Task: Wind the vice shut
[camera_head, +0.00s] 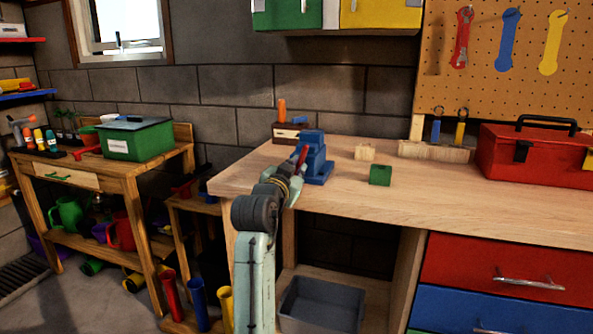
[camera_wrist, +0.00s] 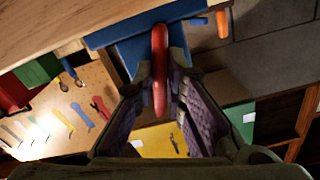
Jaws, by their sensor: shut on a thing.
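The blue vice (camera_head: 318,160) stands on the left end of the wooden workbench (camera_head: 440,205). Its red handle (camera_head: 302,155) shows on the vice's near left side. In the wrist view the red handle (camera_wrist: 159,45) runs up the middle, in front of the blue vice body (camera_wrist: 125,52). My gripper (camera_head: 291,180) reaches up to the handle from the front. In the wrist view the two fingers of my gripper (camera_wrist: 160,88) are closed on the lower part of the handle. The vice's jaw gap is hidden from both views.
A green block (camera_head: 380,175) and a pale wooden block (camera_head: 365,152) sit right of the vice. A red toolbox (camera_head: 535,160) stands at the bench's right. A small box (camera_head: 285,132) stands behind the vice. The bench front is clear.

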